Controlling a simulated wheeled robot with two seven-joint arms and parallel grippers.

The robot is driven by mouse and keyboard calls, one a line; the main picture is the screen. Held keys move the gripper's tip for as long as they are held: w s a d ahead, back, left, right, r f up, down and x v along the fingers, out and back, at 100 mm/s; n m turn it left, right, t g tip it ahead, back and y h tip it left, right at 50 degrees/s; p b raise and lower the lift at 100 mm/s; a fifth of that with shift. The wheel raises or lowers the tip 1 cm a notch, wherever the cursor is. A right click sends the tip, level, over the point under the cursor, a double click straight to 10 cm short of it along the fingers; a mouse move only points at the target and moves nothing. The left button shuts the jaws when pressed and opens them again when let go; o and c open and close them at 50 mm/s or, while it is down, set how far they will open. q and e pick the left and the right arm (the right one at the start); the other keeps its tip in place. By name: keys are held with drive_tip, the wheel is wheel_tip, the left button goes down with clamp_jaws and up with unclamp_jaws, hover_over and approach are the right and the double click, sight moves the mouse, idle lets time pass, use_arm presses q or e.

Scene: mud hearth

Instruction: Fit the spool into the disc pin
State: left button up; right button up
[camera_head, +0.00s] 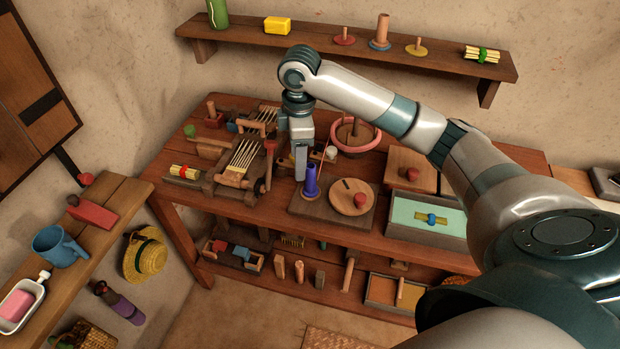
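A blue-purple spool (311,181) stands upright on the left part of a dark square board (330,214), with a tan rim showing around its foot. I cannot tell which part is the disc pin. My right gripper (301,174) points down just behind and left of the spool. Its finger gap is not clear, and I cannot tell if it touches the spool. My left gripper is not in view.
A small loom (240,165) stands left of the gripper. A pink-rimmed round bowl (357,136) is behind the board. A green-lined tray (400,225) is to the right. A wall shelf (350,55) holds several pegged discs. A side bench (105,225) is at left.

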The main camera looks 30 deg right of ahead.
sight(310, 167)
drive_tip(key=w+d+r, duration=0.1)
drive_tip(key=d+r, duration=0.3)
drive_tip(key=r, duration=0.1)
drive_tip(key=shift+d+r, duration=0.15)
drive_tip(key=shift+r, duration=0.25)
drive_tip(key=shift+f, duration=0.1)
wheel_tip(310, 167, down, 11)
drive_tip(key=p, duration=0.3)
drive_tip(key=shift+f, duration=0.55)
drive_tip(key=shift+p, duration=0.3)
